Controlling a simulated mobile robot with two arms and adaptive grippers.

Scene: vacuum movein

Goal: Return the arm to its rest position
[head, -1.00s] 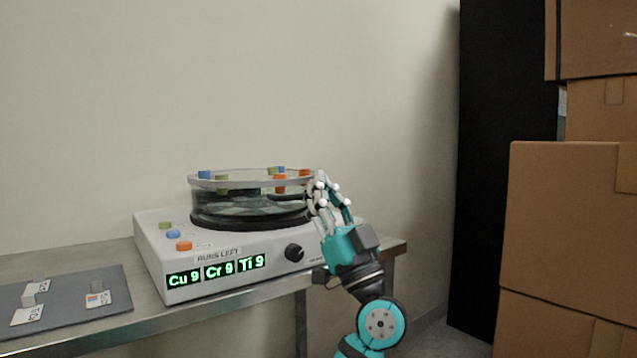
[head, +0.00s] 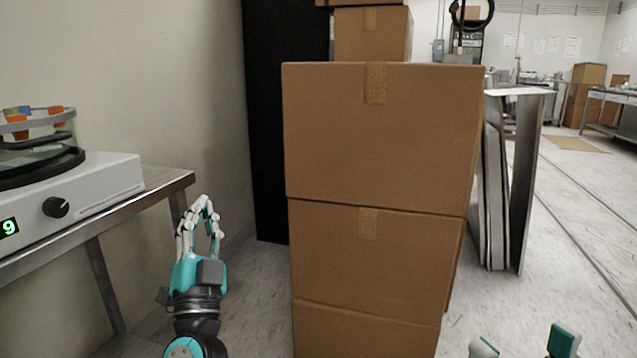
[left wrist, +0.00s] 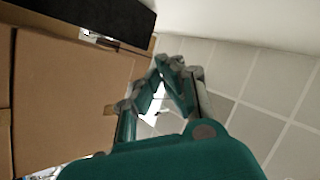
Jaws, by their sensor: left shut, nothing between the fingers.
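My left gripper (head: 201,207) is in the lower left of the head view, fingers pointing up. Its fingertips are together and nothing is between them. It is in free air, in front of the table's right end and left of the stacked boxes. The left wrist view shows its fingers (left wrist: 170,68) with ceiling panels and the boxes' cardboard behind. Two teal and pale parts (head: 523,346), apart from each other, rise at the bottom right edge of the head view and look like my right gripper; most of it is cut off.
The white vacuum machine (head: 110,185) with its glass chamber (head: 30,145) stands on the metal table (head: 165,185) at left. Tall stacked cardboard boxes (head: 380,140) fill the middle. Metal panels (head: 515,180) lean behind them. Open floor (head: 575,230) lies to the right.

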